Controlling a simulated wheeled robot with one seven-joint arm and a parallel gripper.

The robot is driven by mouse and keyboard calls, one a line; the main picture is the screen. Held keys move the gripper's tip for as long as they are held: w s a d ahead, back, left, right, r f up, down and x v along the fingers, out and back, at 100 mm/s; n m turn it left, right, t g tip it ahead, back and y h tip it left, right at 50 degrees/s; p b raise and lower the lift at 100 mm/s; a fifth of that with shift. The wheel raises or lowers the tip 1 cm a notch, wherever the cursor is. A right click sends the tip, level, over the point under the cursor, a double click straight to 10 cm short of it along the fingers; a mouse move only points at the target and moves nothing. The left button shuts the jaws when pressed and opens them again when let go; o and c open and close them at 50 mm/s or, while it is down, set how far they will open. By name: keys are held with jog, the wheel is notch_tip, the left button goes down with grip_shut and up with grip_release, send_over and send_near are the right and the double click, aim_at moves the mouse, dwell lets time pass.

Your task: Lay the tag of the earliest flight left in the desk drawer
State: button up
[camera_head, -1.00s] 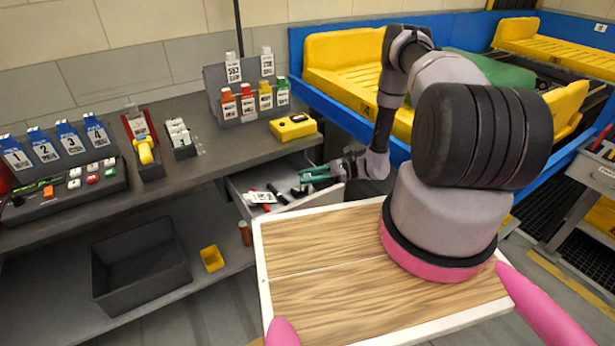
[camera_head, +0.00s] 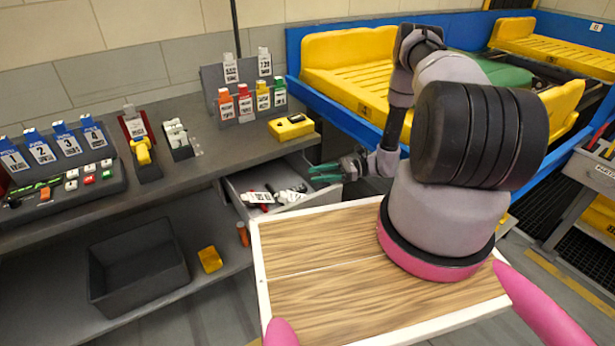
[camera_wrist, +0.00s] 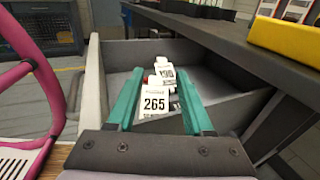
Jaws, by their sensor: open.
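My gripper (camera_head: 313,174) is open, its green fingers above the right part of the pulled-out desk drawer (camera_head: 236,203). In the wrist view the gripper (camera_wrist: 161,78) has its fingers spread, with a white tag reading 265 (camera_wrist: 154,102) seen between them. A second white tag (camera_wrist: 166,73) lies just beyond it in the drawer (camera_wrist: 115,55), partly overlapped; its number is hard to read. In the head view one white tag (camera_head: 258,197) lies at the left of the drawer and another (camera_head: 289,197) at the right, with red and dark parts beside them.
A rack (camera_head: 217,77) on the desk holds several tags with white and coloured tops. A yellow device (camera_head: 291,127) stands beside it, near the drawer. Blue numbered tags (camera_head: 66,140) stand at the left. A yellow conveyor (camera_head: 345,65) is behind my arm. A dark bin (camera_head: 135,270) sits on the lower shelf.

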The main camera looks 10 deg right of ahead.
jog(key=d, duration=0.8)
jog(key=a+r+n+g+h, duration=0.2)
jog(key=r+n+h, duration=0.25)
jog(key=r, duration=1.15)
jog(key=a+r+n+g+h, duration=0.1)
jog(key=r+n+h, duration=0.35)
jog(key=r, duration=1.05)
jog(key=s+a+r+n+t+h, duration=0.3)
jog(key=s+r+n+t+h, duration=0.2)
jog(key=s+r, duration=1.5)
notch_tip(320, 180, up, 3)
jog(key=t+h, duration=0.1)
jog(key=t, duration=0.2)
jog(key=shift+s+n+t, duration=0.35)
jog(key=shift+n+t, duration=0.05)
